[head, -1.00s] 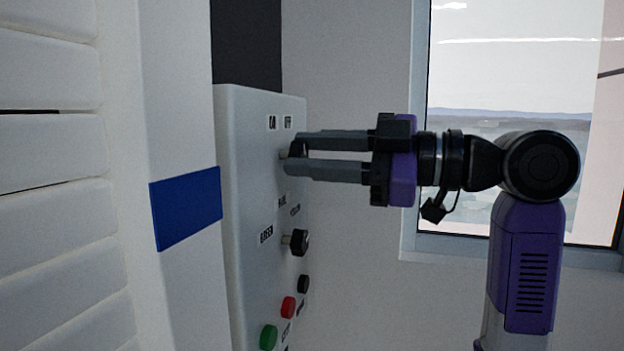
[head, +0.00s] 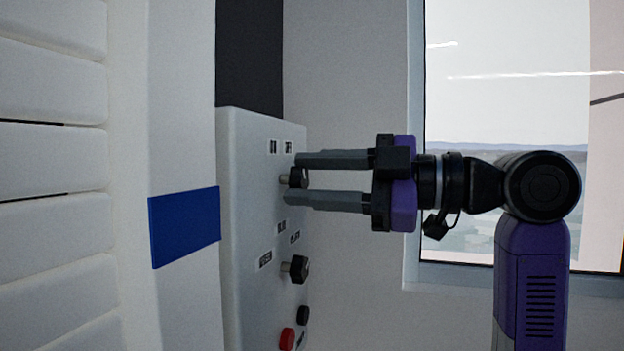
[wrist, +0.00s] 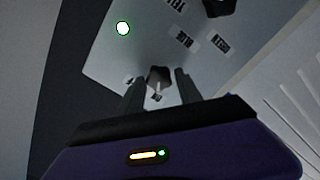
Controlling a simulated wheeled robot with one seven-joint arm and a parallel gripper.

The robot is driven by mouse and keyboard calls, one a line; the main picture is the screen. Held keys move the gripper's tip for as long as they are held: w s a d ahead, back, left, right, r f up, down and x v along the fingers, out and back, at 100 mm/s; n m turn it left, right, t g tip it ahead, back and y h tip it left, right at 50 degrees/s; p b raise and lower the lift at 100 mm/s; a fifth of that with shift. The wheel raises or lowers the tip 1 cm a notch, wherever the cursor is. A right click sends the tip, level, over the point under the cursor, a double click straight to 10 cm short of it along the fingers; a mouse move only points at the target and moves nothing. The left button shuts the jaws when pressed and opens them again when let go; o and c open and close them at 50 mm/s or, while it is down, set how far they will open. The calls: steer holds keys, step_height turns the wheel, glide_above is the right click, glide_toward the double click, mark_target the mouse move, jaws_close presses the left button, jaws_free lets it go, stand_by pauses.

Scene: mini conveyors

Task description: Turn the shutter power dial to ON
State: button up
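The shutter power dial (head: 297,177) is a small black knob on a short metal shaft, below the ON and OFF labels (head: 281,147) on the white control panel (head: 245,190). I cannot clearly read which label it points to. My gripper (head: 292,179) is open, with one grey finger above the dial and the other below, and a gap shows around the knob. In the wrist view, the dial (wrist: 158,76) sits between the two fingertips of my gripper (wrist: 158,84), with space on each side.
A second black dial (head: 295,268) is lower on the panel, with a black button (head: 303,315) and a red button (head: 287,339) below it. A white slatted shutter (head: 50,160) and a blue patch (head: 185,227) are at left. A window (head: 505,110) is behind my arm.

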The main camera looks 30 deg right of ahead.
steer(key=shift+o, duration=0.6)
steer(key=b+v, duration=0.1)
steer(key=v, duration=0.6)
steer(key=shift+s+d, duration=0.3)
steer(key=shift+d, duration=0.1)
